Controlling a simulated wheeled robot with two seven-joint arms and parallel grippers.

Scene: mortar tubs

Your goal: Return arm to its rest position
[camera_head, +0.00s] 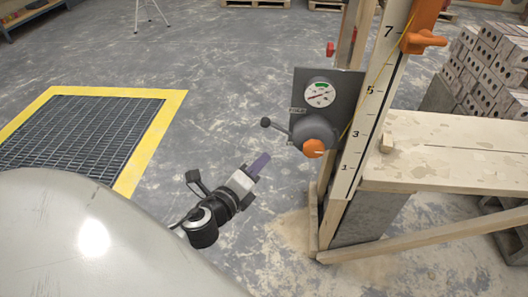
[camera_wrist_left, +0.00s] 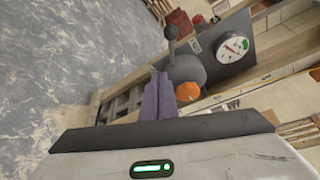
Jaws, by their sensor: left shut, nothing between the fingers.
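My left gripper (camera_head: 259,164) is in the head view, left of the grey panel (camera_head: 328,95) and a little below its lever. Its purple fingers are together with nothing between them; they also show in the left wrist view (camera_wrist_left: 158,97). The panel carries a round dial (camera_head: 319,93), an orange knob (camera_head: 314,148) and a lever with a dark ball end (camera_head: 266,122). In the left wrist view the orange knob (camera_wrist_left: 187,91) appears just right of the fingertips. I cannot tell whether they touch it, but the head view shows a gap. My right gripper is not in view.
A numbered upright board (camera_head: 365,110) with an orange clamp (camera_head: 422,35) stands right of the panel. A wooden plank bench (camera_head: 450,140) and stacked bricks (camera_head: 490,65) are further right. A yellow-edged floor grate (camera_head: 75,130) lies at left. Open floor surrounds my left arm.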

